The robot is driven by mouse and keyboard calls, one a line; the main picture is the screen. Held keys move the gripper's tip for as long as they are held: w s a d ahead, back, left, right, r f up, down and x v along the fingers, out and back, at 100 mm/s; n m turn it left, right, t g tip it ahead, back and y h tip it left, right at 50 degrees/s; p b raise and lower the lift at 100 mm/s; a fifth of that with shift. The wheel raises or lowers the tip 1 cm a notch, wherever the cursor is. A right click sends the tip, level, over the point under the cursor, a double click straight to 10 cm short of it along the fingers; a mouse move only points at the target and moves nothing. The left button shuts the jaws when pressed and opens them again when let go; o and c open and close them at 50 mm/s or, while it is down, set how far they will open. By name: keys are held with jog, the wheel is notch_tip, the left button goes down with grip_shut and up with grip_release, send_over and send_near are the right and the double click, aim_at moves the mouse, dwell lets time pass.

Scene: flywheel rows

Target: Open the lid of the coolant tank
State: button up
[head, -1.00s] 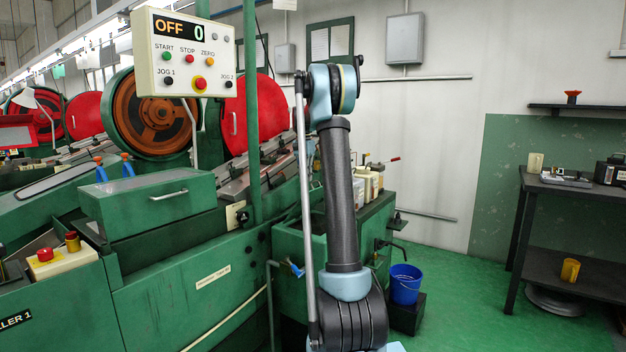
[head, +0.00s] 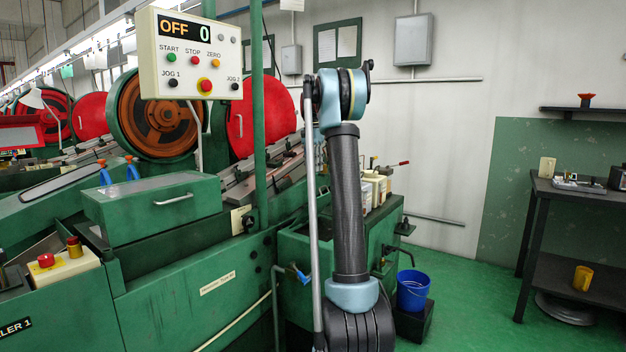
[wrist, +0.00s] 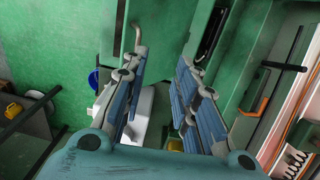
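A green box-shaped tank (head: 300,262), which looks like the coolant tank, stands at the machine's right end in the head view, partly hidden behind my arm. A tap with a blue handle (head: 298,273) is at its front left. I cannot make out its lid or whether that is shut. In the wrist view my gripper (wrist: 163,62) is open and empty, its blue-padded fingers apart. Green surfaces (wrist: 60,35) lie beyond the fingers; I cannot tell which part of the tank they are. The head view does not show the gripper.
A blue bucket (head: 413,290) stands on a dark block right of the tank. White containers (head: 376,188) stand behind my arm. A green box with a handle (head: 150,207) and the control panel (head: 190,55) are at left. Green floor is clear before the dark table (head: 585,193).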

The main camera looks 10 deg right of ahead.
jog(key=shift+w+a+r, duration=0.1)
jog(key=shift+w+r, duration=0.05)
jog(key=shift+r, duration=1)
jog(key=shift+w+a+r, duration=0.1)
jog(key=shift+r, duration=1)
jog(key=shift+s+d+f, duration=0.1)
jog(key=shift+d+f, duration=0.05)
jog(key=shift+d, duration=0.1)
grip_shut()
jog(key=s+d+f+m+t+y, duration=0.4)
jog(key=s+d+m, duration=0.3)
jog(key=m, duration=0.2)
jog(key=s+d+f+m+t+y, duration=0.3)
jog(key=s+d+m+t+y, duration=0.1)
jog(key=s+d+m, duration=0.4)
jog(key=w+a+f+m, duration=0.1)
jog(key=w+a+f, duration=0.5)
jog(key=w+a, duration=0.2)
jog(key=shift+w+a, duration=0.2)
jog(key=shift+a, duration=0.4)
